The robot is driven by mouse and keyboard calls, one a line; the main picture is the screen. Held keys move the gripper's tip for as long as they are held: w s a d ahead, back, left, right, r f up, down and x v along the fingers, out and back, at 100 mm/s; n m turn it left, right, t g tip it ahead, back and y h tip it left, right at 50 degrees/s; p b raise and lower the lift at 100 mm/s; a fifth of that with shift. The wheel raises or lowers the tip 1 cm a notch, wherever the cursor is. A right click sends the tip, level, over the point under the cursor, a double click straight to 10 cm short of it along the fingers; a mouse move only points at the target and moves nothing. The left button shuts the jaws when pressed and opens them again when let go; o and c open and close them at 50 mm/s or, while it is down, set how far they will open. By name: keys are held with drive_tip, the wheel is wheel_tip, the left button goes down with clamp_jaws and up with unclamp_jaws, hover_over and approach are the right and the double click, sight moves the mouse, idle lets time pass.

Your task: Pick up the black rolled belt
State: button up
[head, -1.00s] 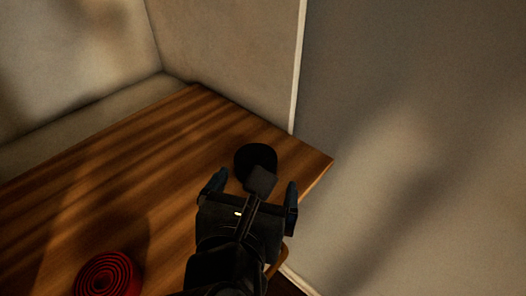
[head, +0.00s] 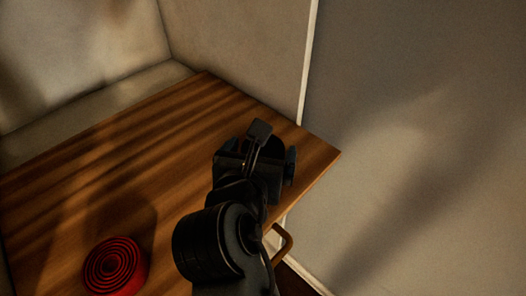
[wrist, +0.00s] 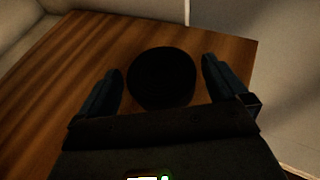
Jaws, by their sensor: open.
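The black rolled belt (wrist: 162,78) lies on the wooden surface and shows in the wrist view as a dark round shape. It sits between and slightly beyond the two fingers of my gripper (wrist: 160,85), with a gap on each side. In the head view my gripper (head: 262,160) is over the right part of the wooden top. The belt (head: 276,146) is mostly hidden behind it there. My gripper is open and holds nothing.
A red rolled belt (head: 115,267) lies on the wooden tabletop (head: 120,165) at the front left. Walls (head: 240,50) stand behind the table. Its right edge is close to the gripper. The middle and back left of the top are clear.

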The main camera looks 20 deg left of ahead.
drive_tip(key=c, duration=1)
drive_tip(key=shift+r, duration=0.1)
